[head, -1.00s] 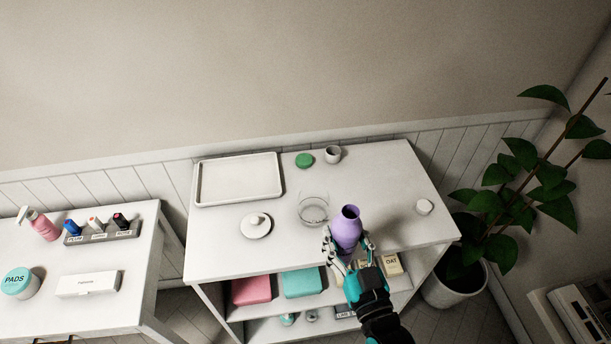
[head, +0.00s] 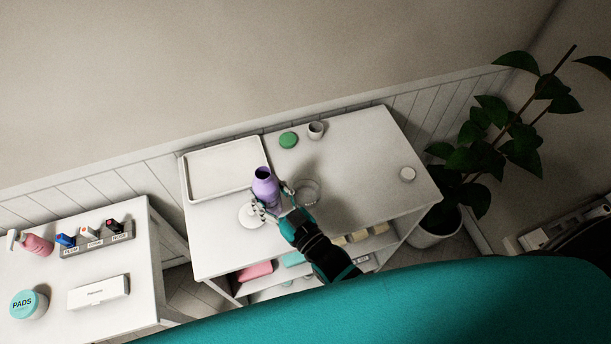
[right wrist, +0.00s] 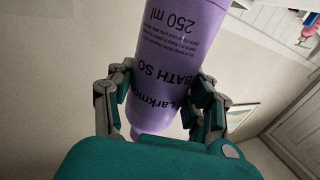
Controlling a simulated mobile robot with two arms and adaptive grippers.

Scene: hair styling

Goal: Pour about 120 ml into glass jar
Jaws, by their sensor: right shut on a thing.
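A purple bottle (head: 265,190) stands over the left part of the white cart top, its open mouth up and looking roughly upright. My right gripper (head: 273,200) is shut around its body; in the right wrist view the fingers (right wrist: 160,105) close on both sides of the bottle (right wrist: 172,70), whose label reads "250 ml" and "BATH SO". The clear glass jar (head: 312,196) is just right of the gripper, partly hidden by it. A white round lid with a knob (head: 247,217) lies below the bottle, partly covered. I cannot tell the jar's fill. My left gripper is not in view.
An empty white tray (head: 230,151) lies at the back left. A side table (head: 60,270) stands left, a plant (head: 490,140) right. The right cart top is clear.

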